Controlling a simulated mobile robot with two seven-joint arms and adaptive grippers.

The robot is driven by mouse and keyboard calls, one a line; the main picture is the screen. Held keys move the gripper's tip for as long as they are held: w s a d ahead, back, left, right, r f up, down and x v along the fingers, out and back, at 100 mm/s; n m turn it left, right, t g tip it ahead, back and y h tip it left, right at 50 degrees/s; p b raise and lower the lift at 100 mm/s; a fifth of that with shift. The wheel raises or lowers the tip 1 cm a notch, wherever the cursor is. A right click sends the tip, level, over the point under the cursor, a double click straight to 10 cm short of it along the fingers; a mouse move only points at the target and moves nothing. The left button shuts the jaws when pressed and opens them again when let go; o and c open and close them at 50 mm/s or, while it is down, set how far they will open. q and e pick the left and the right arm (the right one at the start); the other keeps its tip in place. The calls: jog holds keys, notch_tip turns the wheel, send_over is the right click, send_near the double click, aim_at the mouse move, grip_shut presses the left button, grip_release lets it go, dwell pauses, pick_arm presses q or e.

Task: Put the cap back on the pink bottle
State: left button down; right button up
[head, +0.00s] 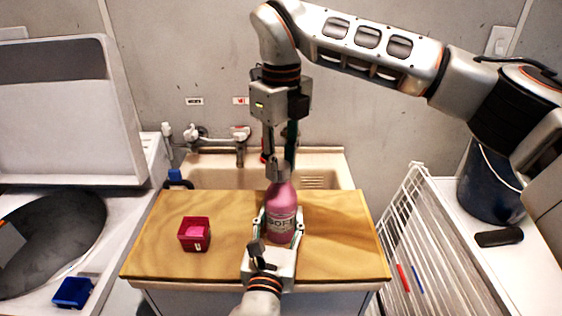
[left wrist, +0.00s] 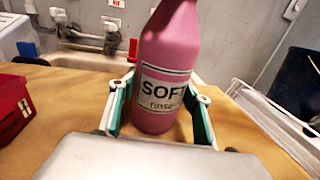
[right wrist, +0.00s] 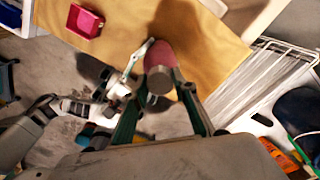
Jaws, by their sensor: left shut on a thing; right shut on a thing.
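The pink bottle (head: 282,212) stands upright on the wooden board, its "SOFT rinse" label facing me. My left gripper (head: 279,228) is shut on its lower body, one finger on each side; the left wrist view also shows the bottle (left wrist: 168,60) between the fingers. My right gripper (head: 280,160) points down right above the neck and is shut on the grey cap (head: 278,171). In the right wrist view the round cap (right wrist: 160,80) lines up with the bottle's top. I cannot tell whether the cap is seated on the neck, as the fingers partly hide it.
A small red box (head: 194,246) with something pink inside stands left of the bottle on the wooden board (head: 345,240). A sink (head: 225,170) lies behind. A white wire rack (head: 405,215) is at the right, and a blue box (head: 72,292) at the left.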

jog(key=o, duration=1.3)
jog(key=shift+o, duration=0.2)
notch_tip(320, 180, up, 12)
pick_arm(q)
jog(key=c, duration=1)
grip_release()
jog(key=shift+o, duration=0.2)
jog(key=s, duration=0.4)
jog(key=s+a, duration=0.1)
jog(key=s, duration=0.7)
jog(key=shift+a, duration=0.4)
